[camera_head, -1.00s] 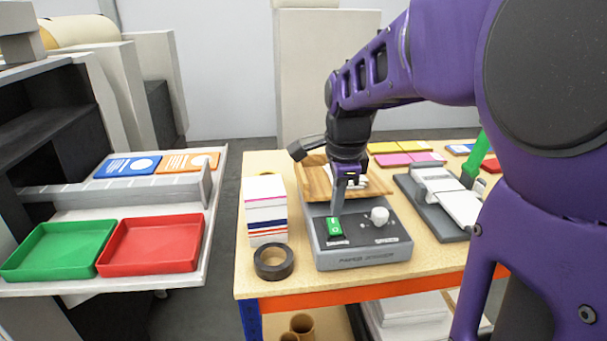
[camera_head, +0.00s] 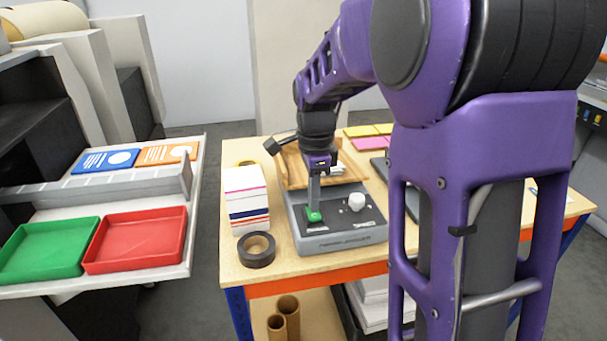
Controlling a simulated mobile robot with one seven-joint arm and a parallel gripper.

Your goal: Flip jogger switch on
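The paper jogger (camera_head: 338,239) is a grey box with a dark sloped panel and a wooden tray (camera_head: 294,168) behind it, on the table. Its green rocker switch (camera_head: 314,216) is at the panel's left, partly hidden by my gripper. A white knob (camera_head: 356,203) is to the right of the switch. My gripper (camera_head: 314,208) points down with its fingertips at the switch, seemingly touching it. Its fingers appear as one narrow grey bar from this side, so I cannot see a gap between them. Nothing shows held in it.
A paper stack (camera_head: 247,197) and a black tape roll (camera_head: 256,250) stand close left of the jogger. Pink and yellow pads (camera_head: 362,142) lie behind. A green tray (camera_head: 48,249) and a red tray (camera_head: 136,241) sit on the left shelf. My arm hides the table's right part.

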